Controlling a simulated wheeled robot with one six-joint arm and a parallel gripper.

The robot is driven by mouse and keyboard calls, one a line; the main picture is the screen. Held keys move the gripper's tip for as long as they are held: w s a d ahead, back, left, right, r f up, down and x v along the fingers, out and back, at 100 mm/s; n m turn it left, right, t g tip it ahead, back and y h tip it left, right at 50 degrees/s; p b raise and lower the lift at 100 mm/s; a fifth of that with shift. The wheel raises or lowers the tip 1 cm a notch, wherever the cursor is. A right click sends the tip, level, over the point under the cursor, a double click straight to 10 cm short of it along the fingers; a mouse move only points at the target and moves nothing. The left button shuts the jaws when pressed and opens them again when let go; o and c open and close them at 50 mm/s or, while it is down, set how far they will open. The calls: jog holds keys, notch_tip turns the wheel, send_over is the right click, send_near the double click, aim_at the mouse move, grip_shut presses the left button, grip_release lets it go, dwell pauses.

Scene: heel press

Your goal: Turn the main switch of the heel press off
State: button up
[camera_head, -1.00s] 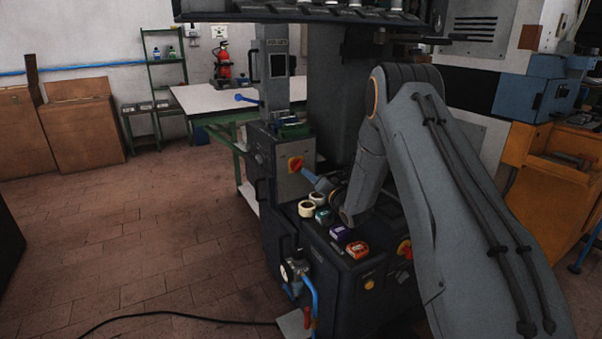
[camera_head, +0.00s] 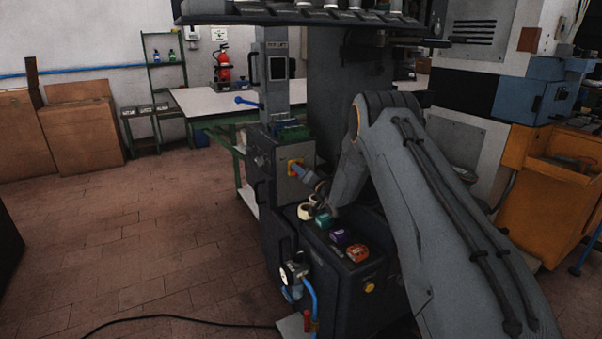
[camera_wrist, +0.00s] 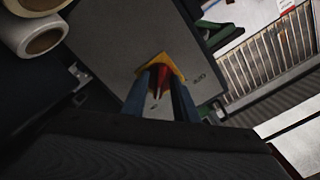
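The main switch is a red knob on a yellow plate (camera_head: 291,164), set in a grey panel on the front of the dark heel press (camera_head: 268,205). In the wrist view the red knob (camera_wrist: 163,76) shows between the two blue-grey fingers of my gripper (camera_wrist: 165,82). The yellow plate shows around the fingertips. In the head view my gripper (camera_head: 299,171) is at the switch and covers part of it. A gap shows between the fingers, one on each side of the knob. I cannot tell whether they touch it.
Cream tape rolls (camera_head: 306,211), a teal box (camera_head: 323,221), a purple box (camera_head: 340,237) and an orange roll (camera_head: 357,252) sit on the press ledge just below my arm. Floor at left is clear.

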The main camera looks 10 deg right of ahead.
grip_shut()
jog(key=shift+n, duration=0.4)
jog(key=n+b, duration=0.5)
jog(key=n, duration=1.1)
jog(key=shift+n+b, duration=0.3)
jog(key=shift+n, duration=0.4)
jog(key=shift+o, duration=0.9)
grip_release()
